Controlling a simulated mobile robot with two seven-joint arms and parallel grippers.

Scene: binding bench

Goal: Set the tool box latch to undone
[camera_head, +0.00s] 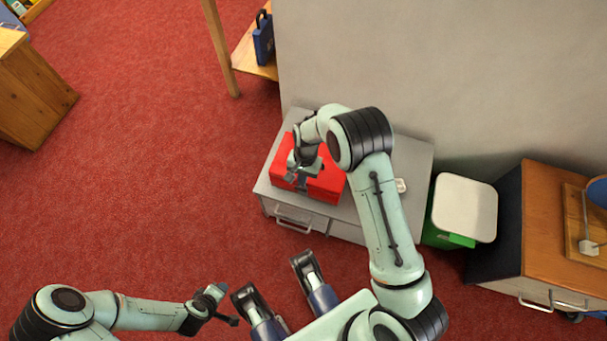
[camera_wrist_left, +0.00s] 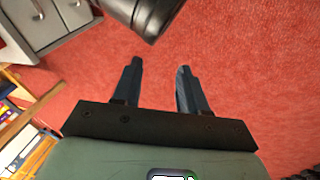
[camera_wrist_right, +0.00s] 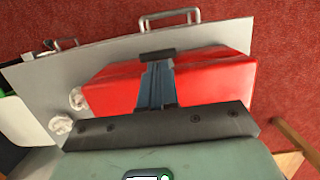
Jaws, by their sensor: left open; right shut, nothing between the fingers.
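The red tool box (camera_head: 325,187) sits on a grey cabinet, and it fills the middle of the right wrist view (camera_wrist_right: 215,80). A dark latch piece (camera_wrist_right: 157,54) shows at its front edge, just beyond my fingertips; whether it is done up or undone I cannot tell. My right gripper (camera_wrist_right: 157,68) is shut and empty over the box, its tips close to the latch. I cannot tell whether they touch it. In the head view my right gripper (camera_head: 294,178) hides part of the lid. My left gripper (camera_wrist_left: 157,72) is open and empty above the red floor, away from the box.
The grey cabinet (camera_head: 385,160) has drawer handles and stands against a grey wall. A green bin with a white lid (camera_head: 467,205) stands right of it, then a wooden cabinet (camera_head: 520,225). A small pale object (camera_head: 401,186) lies on the grey top.

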